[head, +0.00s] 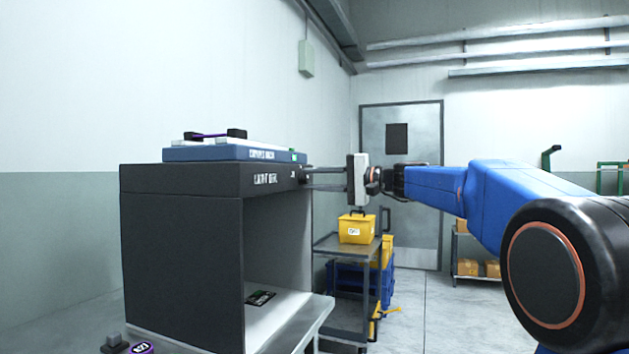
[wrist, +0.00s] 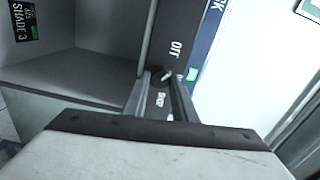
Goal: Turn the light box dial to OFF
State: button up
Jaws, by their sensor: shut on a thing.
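The light box (head: 180,255) is a dark grey open-fronted cabinet at left in the head view. Its dial (wrist: 166,74) is on the dark front strip and shows small between my fingers in the wrist view. The word OFF is printed on the strip on one side of the dial, and another short label on the other side. My gripper (head: 307,177) reaches the strip from the right, its two thin fingers shut on the dial. The fingers hide most of the dial, and I cannot tell which label it points to.
A blue flat device (head: 230,154) lies on top of the light box, with a dark and purple item on it. A dark card (head: 261,298) lies inside the box. A cart (head: 345,246) with a yellow bin (head: 357,228) stands behind.

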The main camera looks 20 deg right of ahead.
jog(key=shift+f, duration=0.1)
jog(key=o, duration=1)
jog(key=shift+o, duration=0.2)
jog(key=v, duration=1.7)
jog(key=shift+d, duration=0.15)
jog(key=shift+s, duration=0.1)
